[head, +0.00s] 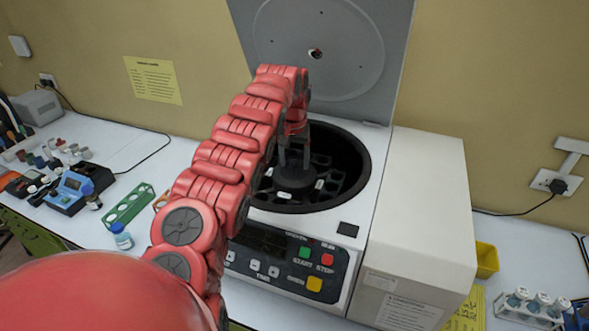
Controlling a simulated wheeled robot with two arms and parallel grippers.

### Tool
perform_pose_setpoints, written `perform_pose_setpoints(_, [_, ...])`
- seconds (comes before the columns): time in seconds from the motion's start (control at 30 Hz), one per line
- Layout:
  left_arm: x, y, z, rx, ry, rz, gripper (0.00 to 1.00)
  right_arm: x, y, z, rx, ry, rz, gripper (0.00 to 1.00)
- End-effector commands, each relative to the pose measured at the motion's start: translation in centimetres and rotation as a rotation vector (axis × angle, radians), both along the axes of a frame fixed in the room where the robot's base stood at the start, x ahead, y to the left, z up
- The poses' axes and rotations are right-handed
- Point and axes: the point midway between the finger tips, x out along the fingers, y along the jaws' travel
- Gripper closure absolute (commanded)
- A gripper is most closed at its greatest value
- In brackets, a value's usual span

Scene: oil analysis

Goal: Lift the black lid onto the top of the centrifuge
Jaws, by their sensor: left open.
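The centrifuge (418,210) stands on the bench with its grey hinged cover (345,45) raised at the back. Inside its round dark bowl is a black rotor (328,190) with several slots. A black round piece (296,179) sits at the rotor's centre; I cannot tell whether this is the black lid. My left gripper (293,166) is inside the bowl, pointing down, its fingers apart above or around this central piece. I cannot tell whether they touch it. My left arm hides the bowl's left side. My right gripper is not in view.
The control panel (285,262) faces front. On the left are a green rack (129,206), a small bottle (122,236) and a blue device (75,187). On the right are a yellow bin (486,260) and a tube rack (532,312). The raised cover stands close behind my arm.

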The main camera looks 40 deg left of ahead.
Motion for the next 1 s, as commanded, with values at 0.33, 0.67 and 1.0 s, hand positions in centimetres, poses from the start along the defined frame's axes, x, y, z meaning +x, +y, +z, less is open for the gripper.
perform_pose_setpoints(0.33, [0.02,0.05,-0.42,0.0,-0.001,0.0,0.42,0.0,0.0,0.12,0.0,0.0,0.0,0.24])
perform_pose_setpoints(0.67, [0.02,0.05,-0.42,0.0,0.0,0.0,1.0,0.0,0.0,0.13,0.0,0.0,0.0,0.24])
perform_pose_setpoints(1.0, [0.01,0.06,-0.41,0.0,0.0,0.0,1.0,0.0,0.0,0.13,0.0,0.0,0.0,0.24])
